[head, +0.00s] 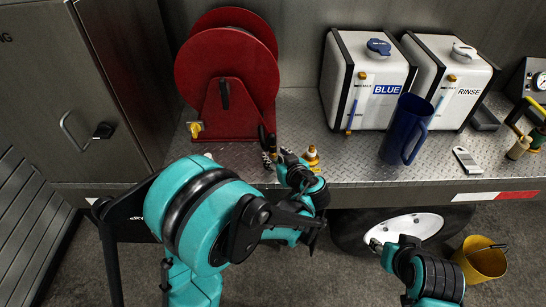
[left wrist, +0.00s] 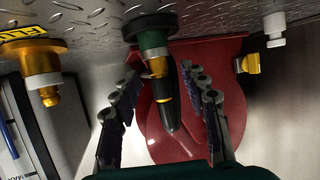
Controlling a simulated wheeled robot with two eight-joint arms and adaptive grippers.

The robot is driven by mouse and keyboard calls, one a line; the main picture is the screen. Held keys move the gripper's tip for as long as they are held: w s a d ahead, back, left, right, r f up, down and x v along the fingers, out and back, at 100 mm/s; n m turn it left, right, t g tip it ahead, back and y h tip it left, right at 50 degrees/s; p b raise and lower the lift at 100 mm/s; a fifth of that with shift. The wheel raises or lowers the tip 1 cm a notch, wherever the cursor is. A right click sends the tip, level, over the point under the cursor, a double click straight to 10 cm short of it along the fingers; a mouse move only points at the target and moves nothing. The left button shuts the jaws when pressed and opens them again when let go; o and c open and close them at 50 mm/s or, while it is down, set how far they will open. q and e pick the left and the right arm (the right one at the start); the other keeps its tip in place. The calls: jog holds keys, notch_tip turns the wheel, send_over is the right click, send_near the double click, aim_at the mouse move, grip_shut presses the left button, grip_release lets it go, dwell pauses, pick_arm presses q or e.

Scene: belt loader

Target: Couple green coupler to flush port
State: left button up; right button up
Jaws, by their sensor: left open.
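The green coupler (left wrist: 153,40) shows in the left wrist view, with a brass ring and a black tapered end, at a dark round base on the deck. My left gripper (left wrist: 160,78) is open, with its fingers on either side of the coupler's black end; I see no clear contact. In the head view my left gripper (head: 278,160) is at the deck's front edge and mostly hides the coupler. The brass fitting with a white end, apparently the flush port (left wrist: 43,80), is left of the coupler, beside a yellow label; it also shows in the head view (head: 312,156). My right gripper (head: 378,245) is low, in front of the deck; its jaw opening is unclear.
A red hose reel (head: 228,75) stands behind the left gripper. The BLUE tank (head: 365,85), RINSE tank (head: 450,80) and a blue jug (head: 404,130) stand to the right on the deck. A yellow bucket (head: 481,262) is on the floor. A cabinet is at left.

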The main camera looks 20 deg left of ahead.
aim_at(274, 154)
pick_arm(q)
jog(key=x, duration=0.3)
jog(key=shift+w+f+b, duration=0.15)
jog(key=shift+f+b, duration=0.05)
jog(key=shift+b, duration=0.15)
jog(key=shift+r, duration=0.1)
jog(key=shift+c, duration=0.3)
pick_arm(e)
jog(key=shift+f, duration=0.6)
pick_arm(q)
grip_shut()
jog(key=shift+r+p, duration=0.35)
jog(key=shift+r, duration=0.2)
jog(key=r+p, duration=0.1)
jog(key=r, duration=0.1)
jog(key=d+r+p, duration=0.1)
jog(key=r, duration=0.1)
jog(key=shift+d, duration=0.1)
jog(key=s+d+r+p, duration=0.3)
jog(key=d+r, duration=0.3)
jog(key=d, duration=0.4)
pick_arm(e)
notch_tip(274, 154, up, 6)
jog(key=shift+f, duration=0.1)
